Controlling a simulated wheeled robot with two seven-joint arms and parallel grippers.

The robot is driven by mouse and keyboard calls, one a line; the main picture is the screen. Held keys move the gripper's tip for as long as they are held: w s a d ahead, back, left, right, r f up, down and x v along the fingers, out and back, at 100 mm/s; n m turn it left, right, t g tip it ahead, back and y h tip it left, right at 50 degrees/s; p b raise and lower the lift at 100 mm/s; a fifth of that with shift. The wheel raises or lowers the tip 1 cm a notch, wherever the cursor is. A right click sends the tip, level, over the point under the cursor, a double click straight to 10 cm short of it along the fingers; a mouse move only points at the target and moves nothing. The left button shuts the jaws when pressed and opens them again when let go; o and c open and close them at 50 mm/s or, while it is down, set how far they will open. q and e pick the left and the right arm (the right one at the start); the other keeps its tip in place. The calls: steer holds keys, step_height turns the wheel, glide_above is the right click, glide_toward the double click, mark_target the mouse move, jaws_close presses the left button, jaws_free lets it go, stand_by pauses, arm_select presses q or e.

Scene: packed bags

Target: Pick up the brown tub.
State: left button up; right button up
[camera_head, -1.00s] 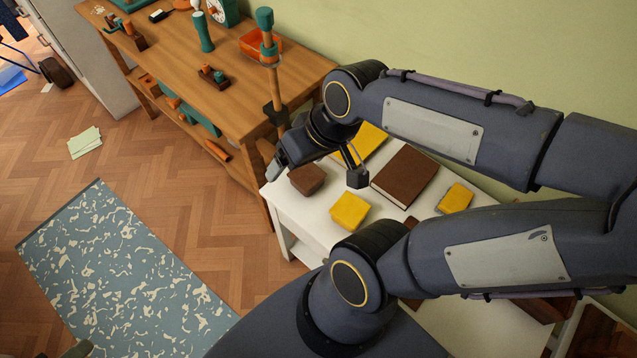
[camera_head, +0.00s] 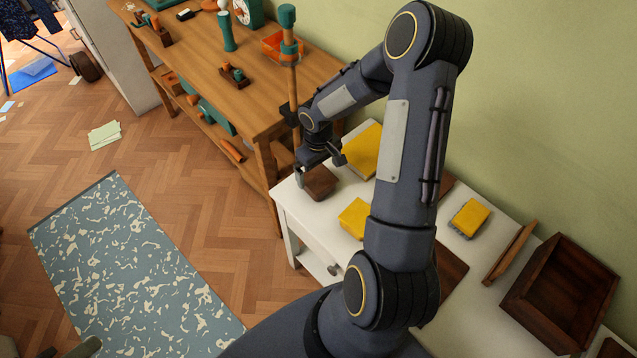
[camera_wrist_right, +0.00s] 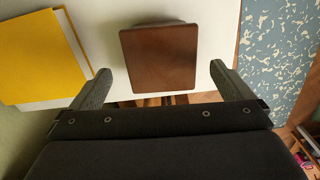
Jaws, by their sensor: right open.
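The brown tub (camera_head: 319,183) stands on the white table at its far left corner, near the workbench. In the right wrist view the tub (camera_wrist_right: 158,58) shows as a smooth brown block with rounded corners. My right gripper (camera_head: 319,166) is open right at the tub, with one finger to each side of it in the picture. In the right wrist view the tub lies between the two fingertips (camera_wrist_right: 160,70), with a gap on both sides. How far down the fingers reach along the tub I cannot tell. My left gripper is out of view.
A yellow book (camera_head: 363,150) lies close behind the tub. A yellow block (camera_head: 354,217) is nearer, and another (camera_head: 469,218) lies to the right. A dark wooden box (camera_head: 562,292) is at the right. The wooden workbench (camera_head: 215,85) adjoins the left side.

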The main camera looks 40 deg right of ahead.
mark_target(318, 178)
step_height(318, 178, down, 6)
steer(key=shift+a, duration=0.1)
steer(key=c, duration=1.1)
steer(key=shift+o, duration=0.2)
steer(key=shift+r, duration=0.1)
